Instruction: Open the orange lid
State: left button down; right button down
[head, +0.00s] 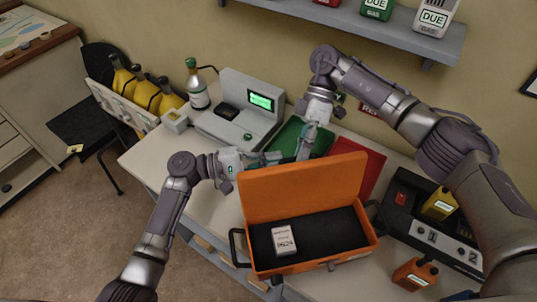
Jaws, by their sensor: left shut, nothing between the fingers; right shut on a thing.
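The orange lid (300,186) stands raised, roughly upright, along the back side of the orange case (318,265). The case is open toward me, with a dark lining and a small white labelled box (284,239) inside. My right gripper (304,150) reaches down from above to the lid's top edge and is shut on it; its fingertips are partly hidden at the edge. My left gripper (276,157) is shut and empty, pointing right, just behind the left part of the lid's top edge.
A green tray (322,141) and a red sheet (372,172) lie behind the lid. A grey console with a green screen (239,117) and a bottle (198,92) stand at back left. A black numbered dock (447,242) and an orange container (415,274) sit at right.

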pick_arm(q)
jog(key=shift+s+d+r+m, duration=0.2)
jog(key=shift+s+r, duration=0.1)
jog(key=shift+s, duration=0.1)
jog(key=shift+s+d+r+m, duration=0.2)
jog(key=shift+s+r, duration=0.1)
jog(key=shift+s, duration=0.1)
pick_arm(e)
jog(key=shift+w, duration=0.1)
jog(key=c, duration=1.2)
grip_release()
pick_arm(q)
jog(key=shift+f, duration=0.1)
jog(key=shift+w+a+f, duration=0.1)
jog(key=shift+w, duration=0.05)
